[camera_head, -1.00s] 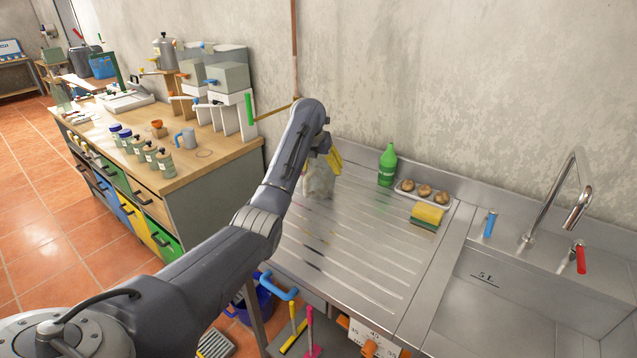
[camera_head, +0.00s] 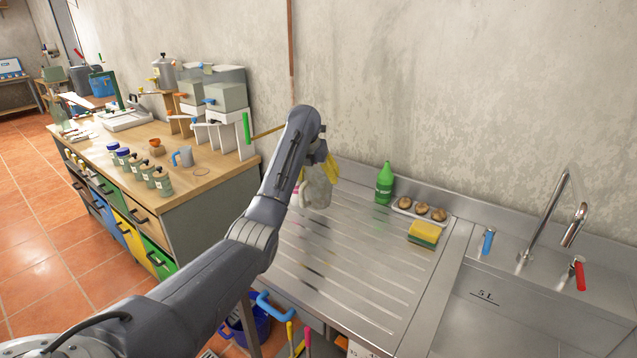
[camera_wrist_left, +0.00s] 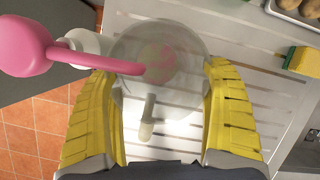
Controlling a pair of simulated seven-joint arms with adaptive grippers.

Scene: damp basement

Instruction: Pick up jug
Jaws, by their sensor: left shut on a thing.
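The jug (camera_head: 317,190) is a pale, see-through vessel at the left side of the steel draining board in the head view. In the left wrist view the jug (camera_wrist_left: 180,105) is between the yellow fingers, with its short handle toward me. My left gripper (camera_head: 325,168) is shut on the jug; in the wrist view its fingers (camera_wrist_left: 165,115) press on both sides. Whether the jug's base touches the board is hard to tell. My right gripper is not in view.
A pink round-headed thing with a thin stem (camera_wrist_left: 25,45) reaches across the jug in the wrist view. A green bottle (camera_head: 384,185), a tray of round brown items (camera_head: 399,208) and a sponge (camera_head: 423,234) stand to the right. The ribbed board (camera_head: 345,265) is clear in front.

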